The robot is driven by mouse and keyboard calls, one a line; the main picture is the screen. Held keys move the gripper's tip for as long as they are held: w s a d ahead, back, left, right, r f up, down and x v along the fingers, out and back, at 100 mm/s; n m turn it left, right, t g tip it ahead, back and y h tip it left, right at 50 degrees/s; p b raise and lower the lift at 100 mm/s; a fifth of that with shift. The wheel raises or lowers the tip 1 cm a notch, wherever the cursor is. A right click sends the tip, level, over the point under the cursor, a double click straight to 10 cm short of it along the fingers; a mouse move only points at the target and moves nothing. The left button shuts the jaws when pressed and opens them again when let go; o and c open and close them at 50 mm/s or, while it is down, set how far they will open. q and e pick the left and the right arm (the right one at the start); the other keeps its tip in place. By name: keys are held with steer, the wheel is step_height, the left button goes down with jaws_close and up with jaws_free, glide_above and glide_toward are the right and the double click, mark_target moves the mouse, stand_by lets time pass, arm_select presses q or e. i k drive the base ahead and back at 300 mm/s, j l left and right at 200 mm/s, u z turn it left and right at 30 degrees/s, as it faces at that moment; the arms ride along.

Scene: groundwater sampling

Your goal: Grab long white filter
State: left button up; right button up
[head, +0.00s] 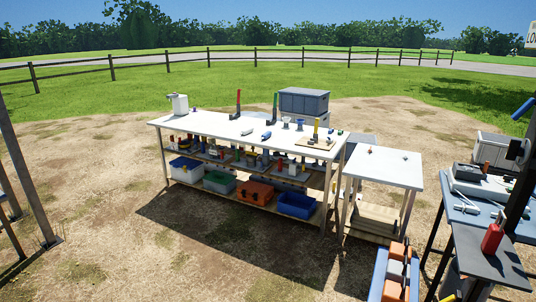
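A long white table (190,122) with lower shelves stands in the middle of the head view, some distance away. A small pale elongated object (235,116) lies on its top near a dark stand with a red upright piece (238,102). Another small whitish object (247,131) lies nearer the front edge, left of a blue object (267,135). They are too small to tell whether either is the long white filter. Neither of my grippers shows in the view.
A smaller white table (384,167) stands right of the long one. A cluttered dark bench (475,245) with a red bottle (492,238) is at the right edge. A blue crate (380,275) sits at bottom right. Bare ground in front and left is open.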

mark_target(243, 132)
steer(key=i+u, duration=0.1)
steer(key=i, duration=2.65)
steer(key=i+j, duration=0.15)
steer(key=i, duration=0.3)
steer(key=i+j+z, duration=0.1)
steer(key=i, duration=0.4)
steer(key=j, duration=0.1)
